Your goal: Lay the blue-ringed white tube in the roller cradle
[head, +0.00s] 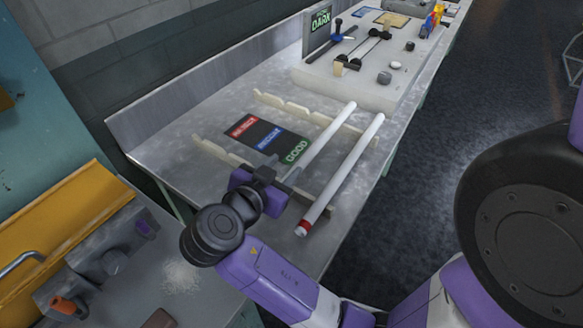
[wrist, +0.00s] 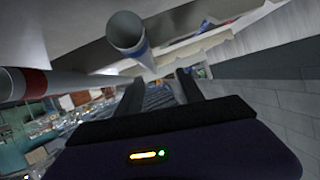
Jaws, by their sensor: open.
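The blue-ringed white tube (head: 322,142) lies across two cream notched rails on the bench, its near end beside my gripper (head: 270,172). In the wrist view the tube's open end and blue ring (wrist: 142,52) are close to my gripper (wrist: 160,86), whose two fingers are apart with nothing between them. In the head view my wrist hides the ring. A red-ringed white tube (head: 343,175) lies to its right; it also shows in the wrist view (wrist: 60,83). A stand with dark rods and pale rollers (head: 362,50), likely the roller cradle, is empty on a pale slab.
The notched rails (head: 290,107) hold the tubes near the bench's right edge. A mat marked REJECT, RECOOK and GOOD (head: 268,138) lies between the rails. A DARK sign (head: 319,22) and small knobs (head: 384,77) are by the stand. Bare bench lies left of the mat.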

